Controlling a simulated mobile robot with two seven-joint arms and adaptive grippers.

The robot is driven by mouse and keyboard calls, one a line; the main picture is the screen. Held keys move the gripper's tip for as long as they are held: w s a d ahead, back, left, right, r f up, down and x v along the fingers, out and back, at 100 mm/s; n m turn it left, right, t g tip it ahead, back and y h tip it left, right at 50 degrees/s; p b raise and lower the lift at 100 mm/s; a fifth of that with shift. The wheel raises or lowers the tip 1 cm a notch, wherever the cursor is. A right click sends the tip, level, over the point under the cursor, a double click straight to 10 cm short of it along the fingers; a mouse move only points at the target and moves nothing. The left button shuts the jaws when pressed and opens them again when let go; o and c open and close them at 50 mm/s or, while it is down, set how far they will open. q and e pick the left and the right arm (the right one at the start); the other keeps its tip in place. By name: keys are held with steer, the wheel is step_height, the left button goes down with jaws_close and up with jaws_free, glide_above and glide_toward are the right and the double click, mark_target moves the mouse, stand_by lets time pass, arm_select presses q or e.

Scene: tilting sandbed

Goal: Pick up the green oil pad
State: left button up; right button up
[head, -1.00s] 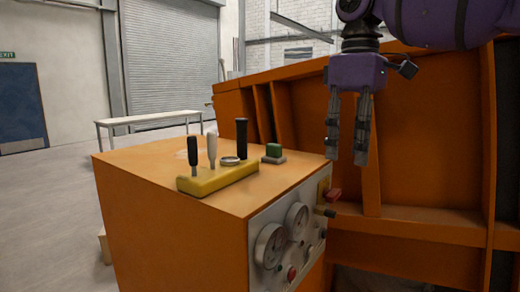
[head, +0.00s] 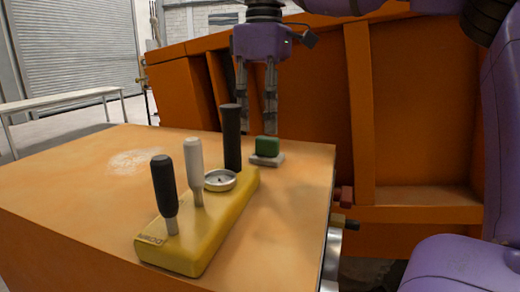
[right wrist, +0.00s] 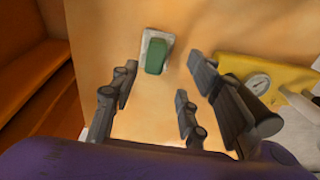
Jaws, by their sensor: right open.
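The green oil pad (head: 267,146) sits on a small grey base (head: 267,160) on top of the orange cabinet, behind the yellow lever block. My right gripper (head: 257,125) points down above the cabinet top, close to the pad, open and empty. In the right wrist view the pad (right wrist: 155,56) lies on its pale base (right wrist: 163,37), beyond the fingertips of the right gripper (right wrist: 160,85) and roughly between their lines. The gripper appears apart from the pad. My left gripper is in neither view.
The yellow lever block (head: 205,235) carries a dark lever (head: 164,185), a white lever (head: 194,170), a taller black lever (head: 231,138) and a round gauge (head: 220,180). The black lever stands close to my gripper. Knobs (head: 343,221) stick out at the cabinet's right side. The cabinet top (head: 80,185) is clear at left.

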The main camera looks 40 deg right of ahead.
mark_target(267, 138)
steer(key=f, duration=0.4)
steer(key=d+f, duration=0.1)
steer(key=shift+s+f+p, duration=0.15)
steer(key=shift+f+p, duration=0.25)
jaws_close()
